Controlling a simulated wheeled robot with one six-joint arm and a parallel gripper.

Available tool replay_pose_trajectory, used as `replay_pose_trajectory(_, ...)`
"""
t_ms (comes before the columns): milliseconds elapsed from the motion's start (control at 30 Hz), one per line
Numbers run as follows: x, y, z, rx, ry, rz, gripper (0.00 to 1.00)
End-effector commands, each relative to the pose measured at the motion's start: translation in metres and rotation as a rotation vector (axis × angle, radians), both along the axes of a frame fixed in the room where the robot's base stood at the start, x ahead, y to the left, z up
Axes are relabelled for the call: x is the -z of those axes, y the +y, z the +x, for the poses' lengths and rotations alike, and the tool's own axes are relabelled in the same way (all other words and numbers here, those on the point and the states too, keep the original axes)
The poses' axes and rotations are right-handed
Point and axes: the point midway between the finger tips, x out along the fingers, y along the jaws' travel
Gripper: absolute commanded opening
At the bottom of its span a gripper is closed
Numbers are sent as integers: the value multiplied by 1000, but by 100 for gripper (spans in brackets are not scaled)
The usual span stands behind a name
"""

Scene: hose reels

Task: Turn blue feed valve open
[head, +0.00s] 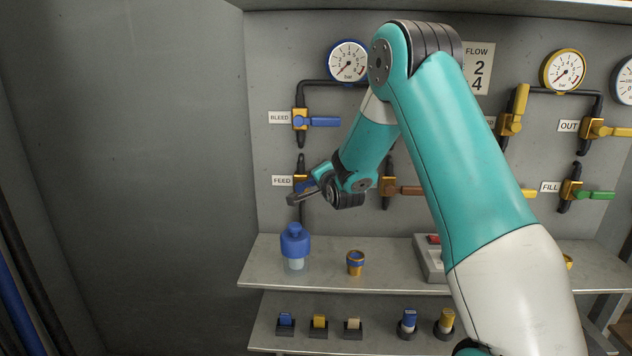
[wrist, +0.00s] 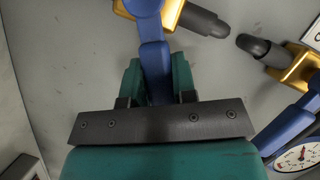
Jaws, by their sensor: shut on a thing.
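The feed valve has a brass body and a blue lever. In the head view the valve (head: 300,183) is on the grey panel beside the FEED label (head: 283,181), partly hidden by my gripper (head: 314,186). In the wrist view the blue lever (wrist: 151,55) runs down from the brass body (wrist: 172,14) at the top edge. My gripper (wrist: 155,75) is shut on this lever, with a teal finger on each side. The lever stands at an angle across the line of the dark pipe; its exact angle is hard to tell.
The bleed valve with its blue lever (head: 325,122) is just above, its lever sideways. A gauge (head: 348,62) is higher up. A shelf (head: 325,272) below holds a blue-capped bottle (head: 295,246) and a brass-and-blue fitting (head: 355,262). Left of the panel is bare wall.

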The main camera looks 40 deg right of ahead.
Motion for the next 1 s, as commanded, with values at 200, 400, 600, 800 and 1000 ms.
replay_pose_trajectory(200,-17,5,6,7,126,-175,0)
replay_pose_trajectory(400,-25,15,13,3,245,-321,0)
replay_pose_trajectory(600,-33,24,21,2,366,-468,0)
replay_pose_trajectory(800,-38,33,28,1,477,-605,0)
replay_pose_trajectory(1000,-40,40,34,2,567,-714,0)
